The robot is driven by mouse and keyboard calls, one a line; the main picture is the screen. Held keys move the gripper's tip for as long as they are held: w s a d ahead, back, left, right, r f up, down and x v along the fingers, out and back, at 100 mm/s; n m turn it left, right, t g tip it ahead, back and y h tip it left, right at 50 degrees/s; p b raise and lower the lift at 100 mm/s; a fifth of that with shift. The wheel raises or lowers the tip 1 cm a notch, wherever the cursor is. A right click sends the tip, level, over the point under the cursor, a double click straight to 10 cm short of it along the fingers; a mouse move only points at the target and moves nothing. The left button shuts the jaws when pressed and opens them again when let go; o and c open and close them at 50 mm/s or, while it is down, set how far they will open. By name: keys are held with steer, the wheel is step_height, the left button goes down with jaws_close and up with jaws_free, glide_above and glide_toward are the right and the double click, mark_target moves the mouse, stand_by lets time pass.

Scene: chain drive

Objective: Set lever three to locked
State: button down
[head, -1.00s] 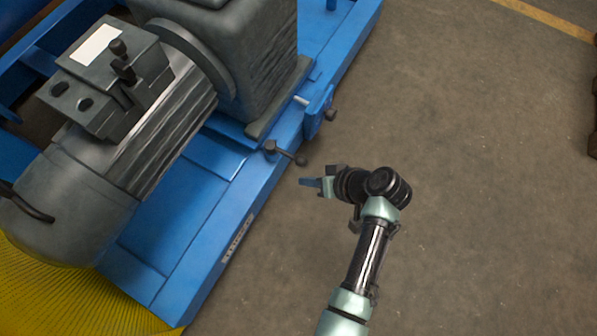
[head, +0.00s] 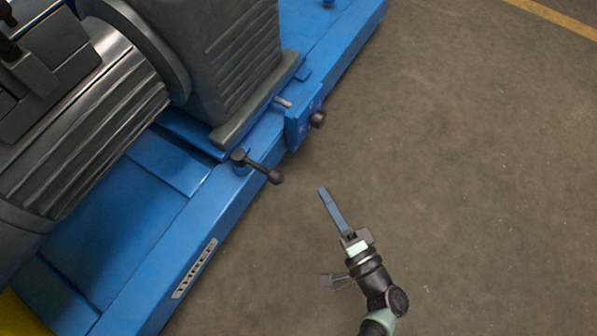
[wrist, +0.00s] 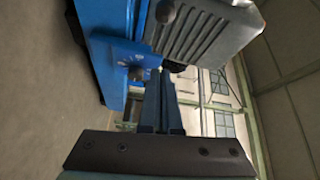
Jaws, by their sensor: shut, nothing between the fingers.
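A short black lever (head: 257,166) with a round knob sits on the edge of the blue frame, its arm pointing right and slightly down in the head view. I cannot read a number on it, so I cannot tell if it is lever three. A blue bracket plate (head: 300,122) with a black knob (head: 317,119) stands just above and right of it. My gripper (head: 323,190) is shut and empty, apart from the lever, to the right of its knob. In the wrist view the closed fingers (wrist: 160,85) point towards the bracket area, with a knob (wrist: 135,74) on the bracket.
A grey ribbed motor (head: 95,115) and a grey housing (head: 220,55) stand on the blue frame (head: 150,250). The floor (head: 460,170) right of the frame is clear.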

mark_target(257, 167)
steer(key=w+a+b, duration=0.5)
steer(key=w+a, duration=0.1)
steer(key=a, duration=0.1)
stand_by(0.4)
stand_by(0.3)
steer(key=shift+s+a, duration=0.15)
steer(key=shift+s, duration=0.05)
